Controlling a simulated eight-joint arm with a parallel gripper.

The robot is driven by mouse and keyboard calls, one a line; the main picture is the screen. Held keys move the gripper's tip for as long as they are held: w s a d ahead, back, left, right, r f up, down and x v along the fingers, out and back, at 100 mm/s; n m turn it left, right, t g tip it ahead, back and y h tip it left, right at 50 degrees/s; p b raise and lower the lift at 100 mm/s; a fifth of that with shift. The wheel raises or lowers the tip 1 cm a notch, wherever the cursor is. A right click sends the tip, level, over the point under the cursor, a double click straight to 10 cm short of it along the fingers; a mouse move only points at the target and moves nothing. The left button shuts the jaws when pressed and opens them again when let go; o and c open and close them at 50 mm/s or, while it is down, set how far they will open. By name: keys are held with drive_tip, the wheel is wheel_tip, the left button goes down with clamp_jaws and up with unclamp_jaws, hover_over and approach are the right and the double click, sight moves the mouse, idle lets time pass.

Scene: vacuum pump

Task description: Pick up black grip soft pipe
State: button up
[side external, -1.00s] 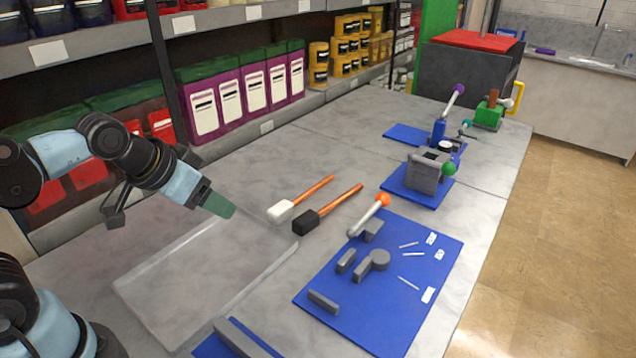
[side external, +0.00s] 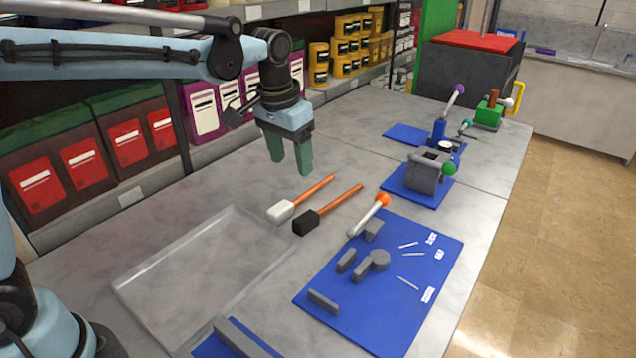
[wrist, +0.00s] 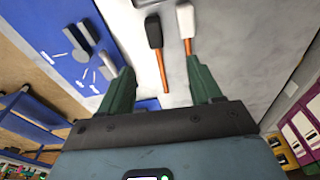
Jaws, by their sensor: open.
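The black grip soft pipe (side external: 307,221) lies on the grey table, its black block end toward the camera and its orange-brown shaft pointing away to the upper right. A similar one with a white block (side external: 282,210) lies beside it on the left. In the wrist view the black grip (wrist: 154,32) and the white one (wrist: 185,20) show at the top, their shafts pointing down between my fingers. My gripper (side external: 291,169) is open and empty, pointing down above the table, behind the two pipes. In the wrist view its green fingers (wrist: 162,90) are spread apart.
A clear tray (side external: 135,288) is on the table at front left. A blue mat (side external: 385,310) with grey parts and an orange-knobbed lever (side external: 383,200) is right of the pipes. A grey vise-like block (side external: 425,175) is farther back. Shelves line the left side.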

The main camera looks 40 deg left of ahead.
drive_tip(key=w+d+f+g, duration=0.1)
drive_tip(key=w+f, duration=0.2)
hover_over(310, 214)
drive_tip(key=shift+g, duration=0.3)
drive_tip(key=f, duration=0.7)
drive_tip(key=shift+w, duration=0.25)
drive_tip(key=shift+s+f, duration=0.15)
drive_tip(key=shift+f, duration=1.3)
drive_tip(key=shift+s+f, duration=0.1)
drive_tip(key=shift+f, duration=1.3)
drive_tip(key=shift+c, duration=0.2)
clamp_jaws()
